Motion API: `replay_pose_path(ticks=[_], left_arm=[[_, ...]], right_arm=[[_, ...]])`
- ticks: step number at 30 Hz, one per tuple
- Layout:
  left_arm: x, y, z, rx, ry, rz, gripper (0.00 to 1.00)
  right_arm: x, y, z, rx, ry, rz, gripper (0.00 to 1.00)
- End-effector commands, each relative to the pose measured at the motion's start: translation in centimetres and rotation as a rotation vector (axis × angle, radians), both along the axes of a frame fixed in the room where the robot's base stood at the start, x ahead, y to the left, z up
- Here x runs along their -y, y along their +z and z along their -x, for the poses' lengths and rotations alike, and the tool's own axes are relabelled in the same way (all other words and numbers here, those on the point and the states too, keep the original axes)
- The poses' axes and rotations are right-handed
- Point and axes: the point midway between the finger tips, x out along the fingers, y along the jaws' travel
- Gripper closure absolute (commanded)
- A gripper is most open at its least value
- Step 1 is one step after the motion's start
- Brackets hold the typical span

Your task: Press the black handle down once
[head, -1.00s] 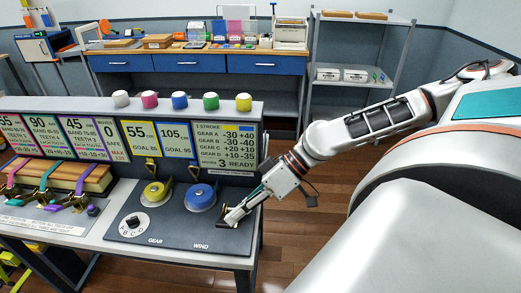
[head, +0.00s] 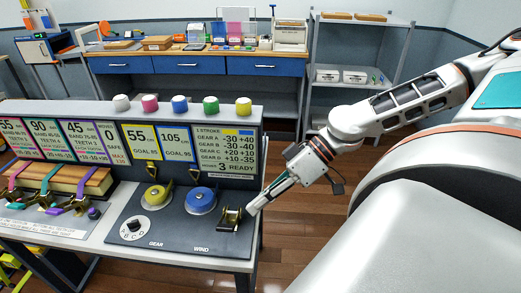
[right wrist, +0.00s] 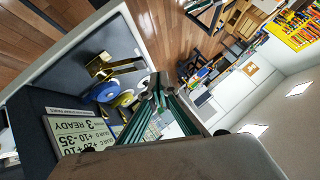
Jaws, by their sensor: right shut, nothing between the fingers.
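The black handle (head: 232,212) sits on a small brass-coloured ratchet mount at the right end of the dark panel, right of the blue disc. The brass mount also shows in the right wrist view (right wrist: 104,68). My right gripper (head: 251,209) is shut and empty. Its fingertips are just right of the mount, at about the panel's right edge, and appear apart from it. The closed fingers also show in the right wrist view (right wrist: 157,88). The handle's exact tilt is too small to tell. My left gripper is not in view.
The panel holds a blue disc (head: 201,201), a yellow disc (head: 156,196) and a dial (head: 133,229). A raised sign board (head: 225,148) behind reads 3 READY and carries coloured knobs. Straps over a wooden block (head: 65,181) lie left. Open floor is to the right.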

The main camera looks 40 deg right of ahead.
Motion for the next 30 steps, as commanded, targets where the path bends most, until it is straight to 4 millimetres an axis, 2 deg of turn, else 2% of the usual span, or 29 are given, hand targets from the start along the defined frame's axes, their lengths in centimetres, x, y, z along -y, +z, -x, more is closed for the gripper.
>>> replay_pose_path(ticks=[22, 23, 25, 26, 30], left_arm=[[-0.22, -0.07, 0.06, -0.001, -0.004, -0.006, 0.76], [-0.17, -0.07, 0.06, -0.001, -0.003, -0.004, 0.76], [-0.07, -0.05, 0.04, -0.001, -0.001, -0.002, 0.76], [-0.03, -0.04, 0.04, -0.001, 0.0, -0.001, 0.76], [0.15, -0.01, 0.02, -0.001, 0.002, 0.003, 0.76]], right_arm=[[0.35, 0.54, 0.36, 0.0, -0.001, -0.002, 1.0], [0.35, 0.54, 0.36, 0.001, -0.002, -0.001, 0.97], [0.36, 0.53, 0.36, 0.001, -0.002, -0.001, 0.79], [0.36, 0.53, 0.36, 0.0, -0.001, -0.002, 0.76], [0.36, 0.53, 0.36, 0.001, -0.002, -0.001, 0.76]])
